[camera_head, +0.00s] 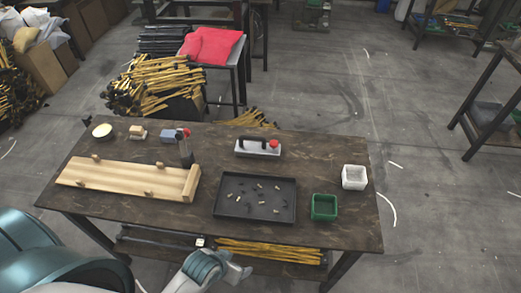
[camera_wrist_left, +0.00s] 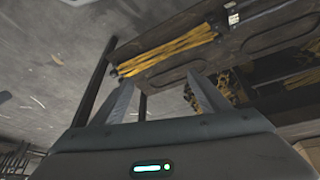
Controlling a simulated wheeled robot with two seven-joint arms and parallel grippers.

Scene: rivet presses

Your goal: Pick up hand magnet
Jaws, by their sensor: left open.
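The hand magnet (camera_head: 258,148) is a light grey block with a black handle on top and a red knob at its right end. It stands at the back middle of the dark work table, behind the black tray. My left gripper (camera_head: 240,273) is low in front of the table's near edge, well away from the magnet and not touching it. In the left wrist view its two fingers (camera_wrist_left: 160,97) are apart with nothing between them. The magnet does not show in that view. My right gripper is not in view.
The dark table (camera_head: 343,222) bears a black tray (camera_head: 228,211) with small parts, a green bin (camera_head: 324,207), a white bin (camera_head: 354,177) and a wooden board (camera_head: 125,177). A holder with a red-topped tool (camera_head: 185,150) stands left of the magnet. Yellow rods (camera_head: 268,250) lie on the shelf below.

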